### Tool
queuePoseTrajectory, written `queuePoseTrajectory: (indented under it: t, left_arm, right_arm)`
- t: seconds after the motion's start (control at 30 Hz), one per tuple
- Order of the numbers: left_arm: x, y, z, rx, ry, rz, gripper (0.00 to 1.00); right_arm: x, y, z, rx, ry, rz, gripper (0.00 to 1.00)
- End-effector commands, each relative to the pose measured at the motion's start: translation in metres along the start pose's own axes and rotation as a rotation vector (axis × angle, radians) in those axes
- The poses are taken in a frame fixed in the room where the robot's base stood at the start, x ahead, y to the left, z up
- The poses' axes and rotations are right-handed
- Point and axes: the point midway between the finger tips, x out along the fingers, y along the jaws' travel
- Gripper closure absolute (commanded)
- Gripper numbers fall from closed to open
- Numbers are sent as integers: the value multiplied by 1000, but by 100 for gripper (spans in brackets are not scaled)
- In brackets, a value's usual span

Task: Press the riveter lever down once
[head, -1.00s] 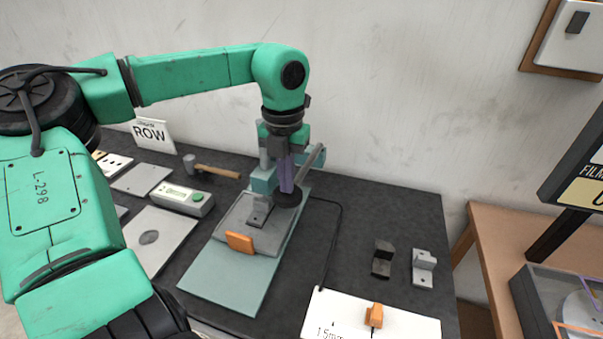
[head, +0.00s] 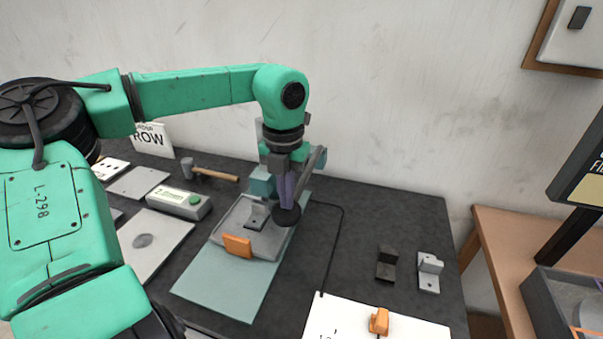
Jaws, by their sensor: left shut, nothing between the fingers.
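The riveter (head: 262,182) is a teal machine standing at the far end of a pale teal base plate on the dark bench. Its lever (head: 304,181) slopes down toward me and ends in a round black knob (head: 287,216). My left gripper (head: 286,202) points down with its purplish fingers shut and empty. The fingertips are at the top of the knob and appear to touch it. The gripper and wrist hide much of the riveter's head and part of the lever. A small grey bracket (head: 256,212) sits on the grey fixture beside the knob. My right gripper is not in view.
An orange block (head: 237,246) is at the fixture's front. A dark bracket (head: 386,262) and a light bracket (head: 429,272) stand right, with bare bench between.

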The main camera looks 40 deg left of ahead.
Motion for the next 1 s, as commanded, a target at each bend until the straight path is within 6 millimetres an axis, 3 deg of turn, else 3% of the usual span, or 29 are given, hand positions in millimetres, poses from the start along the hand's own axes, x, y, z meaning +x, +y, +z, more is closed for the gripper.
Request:
queuePoseTrajectory:
  t: [0.1, 0.37, 1.0]
  left_arm:
    - [9, 0, 1, -1, -3, 1, 100]
    - [5, 1, 1, -1, -4, 1, 100]
    - [-58, 0, 0, -1, -1, 2, 100]
  right_arm:
    - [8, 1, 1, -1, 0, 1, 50]
    - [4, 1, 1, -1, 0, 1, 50]
    - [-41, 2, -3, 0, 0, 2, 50]
